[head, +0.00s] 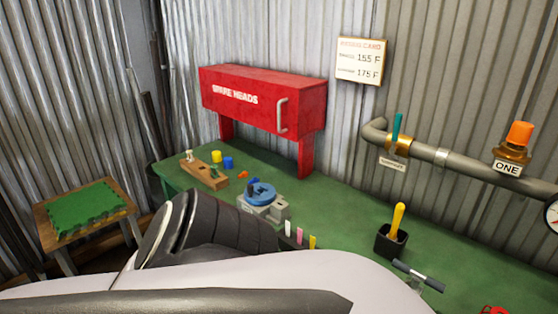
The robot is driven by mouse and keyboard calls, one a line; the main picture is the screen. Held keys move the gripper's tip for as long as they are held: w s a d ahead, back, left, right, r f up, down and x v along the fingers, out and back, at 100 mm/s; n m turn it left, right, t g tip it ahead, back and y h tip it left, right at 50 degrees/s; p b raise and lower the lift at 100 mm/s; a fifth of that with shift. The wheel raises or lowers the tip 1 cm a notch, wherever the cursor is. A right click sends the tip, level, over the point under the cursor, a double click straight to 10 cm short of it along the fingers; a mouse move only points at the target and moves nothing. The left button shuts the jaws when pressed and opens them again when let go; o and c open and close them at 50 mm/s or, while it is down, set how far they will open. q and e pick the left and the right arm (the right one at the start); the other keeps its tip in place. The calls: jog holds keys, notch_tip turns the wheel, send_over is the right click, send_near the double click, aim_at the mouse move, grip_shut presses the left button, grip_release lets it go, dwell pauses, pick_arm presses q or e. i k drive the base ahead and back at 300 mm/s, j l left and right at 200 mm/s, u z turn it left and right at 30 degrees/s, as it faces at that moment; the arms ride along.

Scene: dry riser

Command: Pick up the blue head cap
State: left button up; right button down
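A small blue cylinder (228,162), which looks like the blue head cap, stands on the green bench beside a brown wooden block (204,174). A small yellow piece (216,156) is just left of it, and a small orange piece (243,175) lies nearer me. A larger blue round part (262,192) sits on a grey fixture (276,208) closer to me. Neither of my grippers shows; large white and black links of my own arm fill the lower foreground and hide part of the bench front.
A red "SPARE HEADS" cabinet (258,98) stands on legs behind the small pieces. A black holder (391,241) with a yellow-handled tool (398,219) stands to the right. A pipe (458,162) runs along the wall. A small green-topped table (86,217) is at left.

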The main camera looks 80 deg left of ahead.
aim_at(228, 162)
jog(key=u, duration=2.9)
jog(key=z, duration=0.45)
jog(key=l+z, duration=0.1)
jog(key=z, duration=0.8)
jog(key=l+z, duration=0.1)
jog(key=z, duration=0.35)
jog(key=l+z, duration=0.1)
jog(key=z, duration=0.35)
jog(key=k+j, duration=0.15)
jog(key=j, duration=0.25)
jog(key=k+j+z, duration=0.1)
jog(key=j, duration=0.3)
